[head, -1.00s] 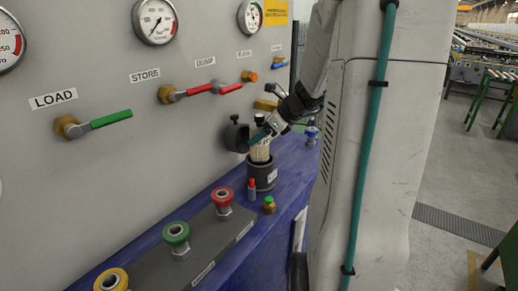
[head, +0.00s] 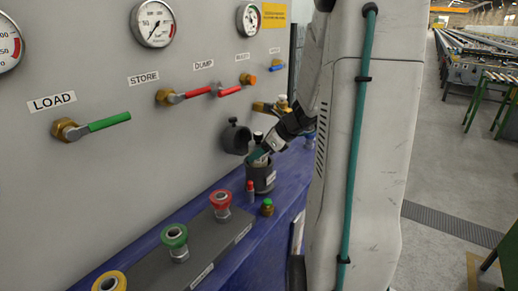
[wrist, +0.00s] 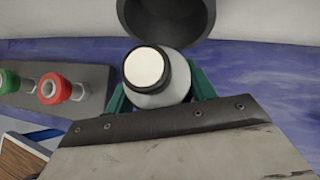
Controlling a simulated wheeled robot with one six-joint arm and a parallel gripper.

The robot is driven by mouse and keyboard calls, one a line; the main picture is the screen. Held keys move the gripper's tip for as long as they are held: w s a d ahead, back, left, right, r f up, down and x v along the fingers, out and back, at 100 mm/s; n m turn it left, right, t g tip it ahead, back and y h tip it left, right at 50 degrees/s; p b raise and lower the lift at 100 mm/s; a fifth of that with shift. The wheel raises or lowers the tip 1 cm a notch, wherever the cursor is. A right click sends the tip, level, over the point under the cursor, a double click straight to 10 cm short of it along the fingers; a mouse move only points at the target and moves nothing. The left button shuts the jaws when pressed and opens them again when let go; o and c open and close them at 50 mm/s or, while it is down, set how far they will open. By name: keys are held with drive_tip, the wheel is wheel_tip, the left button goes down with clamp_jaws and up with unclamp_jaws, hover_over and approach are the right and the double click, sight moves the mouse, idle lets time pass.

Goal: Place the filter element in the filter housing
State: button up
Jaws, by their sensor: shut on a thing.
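The filter element (wrist: 162,94) shows between my green fingertips in the wrist view, with a pale round body and a black-rimmed white knob on top. My gripper is shut on it.
A grey block (head: 209,241) with coloured knobs lies to the left.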

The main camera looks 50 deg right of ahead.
drive_tip(key=o, duration=1.1)
